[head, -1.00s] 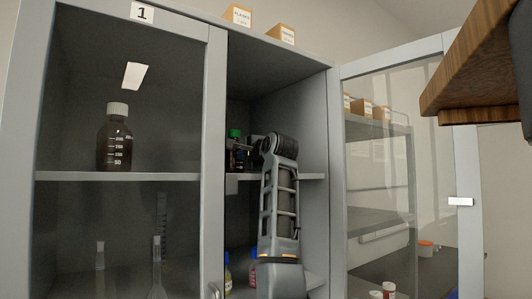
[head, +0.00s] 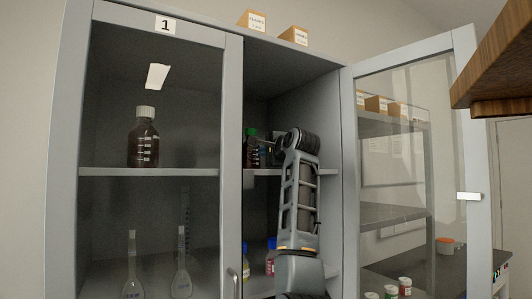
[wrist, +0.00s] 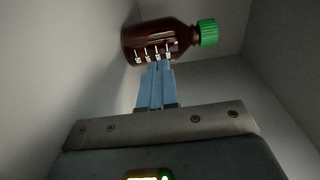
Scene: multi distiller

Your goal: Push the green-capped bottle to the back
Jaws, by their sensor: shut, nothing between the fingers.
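The green-capped bottle (head: 251,157) is dark brown and stands upright on the upper shelf (head: 262,172) of the cabinet's open right section. My arm reaches into that section from the front, and its wrist end is just right of the bottle. In the wrist view the brown bottle (wrist: 150,41) lies across the top, turned sideways by the camera, with its green cap (wrist: 208,33) to the right. My gripper (wrist: 158,66) has its fingers together and empty, with the tips at the bottle's side by the white markings. I cannot tell whether they touch.
A white-capped brown bottle (head: 142,144) stands behind the closed left glass door. The open right glass door (head: 410,180) bounds the right side. Bottles (head: 271,262) stand on the shelf below. A wooden edge (head: 500,75) juts in at upper right.

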